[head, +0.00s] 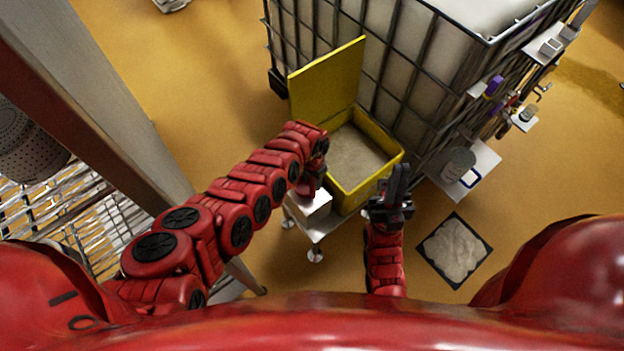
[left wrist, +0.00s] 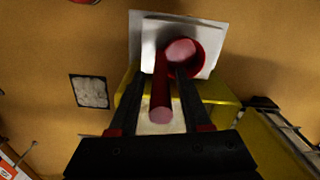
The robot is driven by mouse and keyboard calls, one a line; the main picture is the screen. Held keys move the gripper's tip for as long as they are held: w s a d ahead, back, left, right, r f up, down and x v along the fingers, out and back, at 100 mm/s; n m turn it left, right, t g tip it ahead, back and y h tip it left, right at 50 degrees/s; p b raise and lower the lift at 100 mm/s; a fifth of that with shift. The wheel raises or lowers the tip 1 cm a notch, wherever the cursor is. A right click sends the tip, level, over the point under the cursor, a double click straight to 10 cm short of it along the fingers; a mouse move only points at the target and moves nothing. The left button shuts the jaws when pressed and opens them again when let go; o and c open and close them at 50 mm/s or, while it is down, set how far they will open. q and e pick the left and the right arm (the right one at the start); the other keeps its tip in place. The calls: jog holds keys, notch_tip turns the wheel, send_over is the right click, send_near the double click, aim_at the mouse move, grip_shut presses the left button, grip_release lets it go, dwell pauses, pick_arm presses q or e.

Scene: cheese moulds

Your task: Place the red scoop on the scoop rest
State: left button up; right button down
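The red scoop (left wrist: 161,85) shows in the left wrist view, with its round bowl over a pale plate-like rest (left wrist: 145,28) and its handle pointing toward my gripper. My left gripper (left wrist: 158,76) has its two fingers apart, one on each side of the handle, with gaps visible beside it. The scoop looks to be lying on the rest, but contact is hard to judge.
A caged tank (head: 440,80) stands behind, with shelves of small items. A dark-edged mat (head: 454,250) lies on the floor at right. A post rises at left.

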pick_arm(q)
jog(key=shift+o, duration=0.3)
jog(key=shift+r, duration=0.1)
jog(key=shift+r+p, duration=0.25)
jog(key=shift+p, duration=0.05)
notch_tip(320, 180, up, 6)
jog(key=shift+s+r+p, duration=0.1)
jog(key=shift+p, duration=1.1)
notch_tip(320, 180, up, 4)
jog(key=shift+d+r+b, duration=0.1)
jog(key=shift+b, duration=0.25)
jog(key=shift+r, duration=0.6)
